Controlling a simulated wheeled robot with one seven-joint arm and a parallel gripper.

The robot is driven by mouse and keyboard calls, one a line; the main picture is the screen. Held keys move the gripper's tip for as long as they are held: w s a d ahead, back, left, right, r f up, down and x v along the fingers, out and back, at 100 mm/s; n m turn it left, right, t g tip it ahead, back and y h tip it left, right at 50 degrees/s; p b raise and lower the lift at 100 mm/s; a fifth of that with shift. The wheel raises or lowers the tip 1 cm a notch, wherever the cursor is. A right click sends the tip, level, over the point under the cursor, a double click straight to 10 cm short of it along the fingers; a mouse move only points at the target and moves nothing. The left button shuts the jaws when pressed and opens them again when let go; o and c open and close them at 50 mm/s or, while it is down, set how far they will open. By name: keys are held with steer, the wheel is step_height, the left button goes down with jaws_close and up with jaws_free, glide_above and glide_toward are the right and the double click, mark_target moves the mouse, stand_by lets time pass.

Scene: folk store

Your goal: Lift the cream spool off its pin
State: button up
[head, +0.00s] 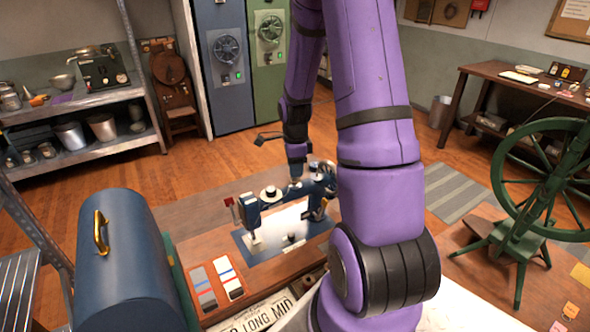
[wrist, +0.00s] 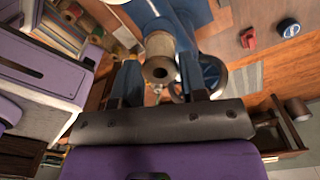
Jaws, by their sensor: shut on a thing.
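A cream spool (wrist: 158,48) shows end-on between my fingers in the wrist view, its dark centre hole facing the camera. My gripper (wrist: 160,78) is shut on it. The blue sewing machine (wrist: 150,14) lies just beyond the spool, with its handwheel (wrist: 211,74) close to the right finger. In the head view the sewing machine (head: 252,212) stands on a wooden table, and my gripper (head: 297,178) is over its top. The held spool cannot be made out there. The pin is hidden, so I cannot tell whether the spool is still on it.
A pale round part with a dark top (head: 270,192) sits on the machine left of my gripper. A blue domed case (head: 125,260) and striped cards (head: 215,283) are at the table's left. A green spinning wheel (head: 545,180) stands at right. Open floor lies behind the table.

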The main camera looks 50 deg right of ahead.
steer(key=shift+r, duration=2.45)
